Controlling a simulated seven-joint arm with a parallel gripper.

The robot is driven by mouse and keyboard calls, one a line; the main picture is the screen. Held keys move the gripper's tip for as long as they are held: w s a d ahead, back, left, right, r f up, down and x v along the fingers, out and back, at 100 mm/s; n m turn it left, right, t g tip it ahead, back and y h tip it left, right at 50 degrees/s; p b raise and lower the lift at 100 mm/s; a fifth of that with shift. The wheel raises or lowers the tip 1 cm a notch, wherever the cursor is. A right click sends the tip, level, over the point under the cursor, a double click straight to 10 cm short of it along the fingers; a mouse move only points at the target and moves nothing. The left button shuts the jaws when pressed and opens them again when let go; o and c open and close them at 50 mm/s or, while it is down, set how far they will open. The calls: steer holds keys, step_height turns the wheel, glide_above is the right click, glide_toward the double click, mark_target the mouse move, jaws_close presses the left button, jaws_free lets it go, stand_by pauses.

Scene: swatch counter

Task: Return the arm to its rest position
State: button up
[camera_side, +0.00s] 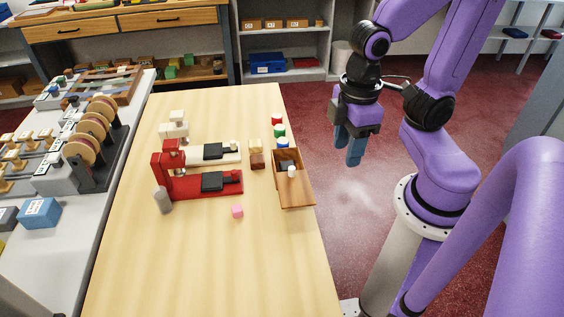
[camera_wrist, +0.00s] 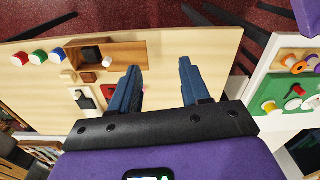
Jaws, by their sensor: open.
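My purple arm holds my gripper (camera_side: 351,148) in the air to the right of the wooden table (camera_side: 200,270) in the side view. Its blue fingers point down. In the wrist view my gripper (camera_wrist: 163,80) has its two blue fingers apart, with nothing between them but the pale tabletop behind. The gripper is empty and touches nothing that I can see.
A cluttered bench lies left.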

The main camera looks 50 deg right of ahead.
steer(key=shift+s+n, duration=1)
steer(key=shift+s, duration=0.15)
